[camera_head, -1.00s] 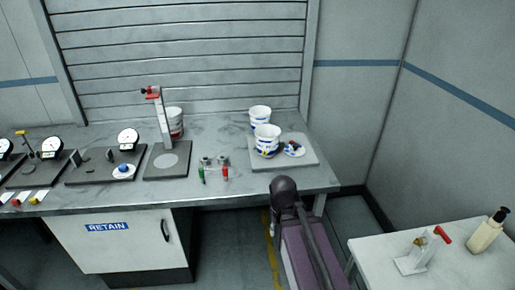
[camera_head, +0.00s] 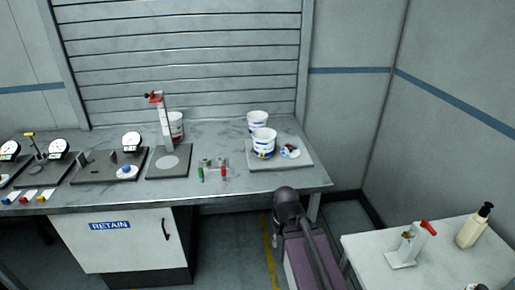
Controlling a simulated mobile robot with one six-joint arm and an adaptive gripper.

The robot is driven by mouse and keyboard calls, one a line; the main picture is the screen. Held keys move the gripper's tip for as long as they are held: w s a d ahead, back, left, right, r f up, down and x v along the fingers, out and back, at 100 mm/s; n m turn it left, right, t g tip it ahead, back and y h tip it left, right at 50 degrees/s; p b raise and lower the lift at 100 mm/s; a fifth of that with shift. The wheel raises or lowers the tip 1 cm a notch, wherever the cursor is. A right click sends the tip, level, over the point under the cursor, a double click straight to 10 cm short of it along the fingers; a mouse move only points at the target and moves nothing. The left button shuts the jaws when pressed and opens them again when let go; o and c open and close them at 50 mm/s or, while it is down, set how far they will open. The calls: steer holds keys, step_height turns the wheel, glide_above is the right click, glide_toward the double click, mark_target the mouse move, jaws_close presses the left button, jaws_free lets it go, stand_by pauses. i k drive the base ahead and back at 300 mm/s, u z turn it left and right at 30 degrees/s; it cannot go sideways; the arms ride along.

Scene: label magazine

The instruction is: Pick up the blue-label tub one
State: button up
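Two white tubs with blue markings stand upright at the right end of the workbench. The nearer tub (camera_head: 264,144) is on a grey board and has a dark blue band low on its side. The farther tub (camera_head: 257,121) stands just behind it and is partly hidden by it. A third white tub (camera_head: 177,125), with red on its side, is partly hidden behind an upright stand. I cannot tell which tub is called one. My arm's dark joint shows at the bottom middle, in front of the bench. My gripper is not clearly seen in this view.
The grey board (camera_head: 302,163) also holds a small white disc (camera_head: 290,152) with dark and red marks. Left of it are the upright stand (camera_head: 162,125), small green and red items and dial gauges (camera_head: 131,141). A side table (camera_head: 360,248) at right holds a pump bottle (camera_head: 474,228).

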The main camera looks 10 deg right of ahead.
mark_target(264, 138)
steer(key=z, duration=0.1)
steer(key=i, duration=0.95)
steer(key=u, duration=0.05)
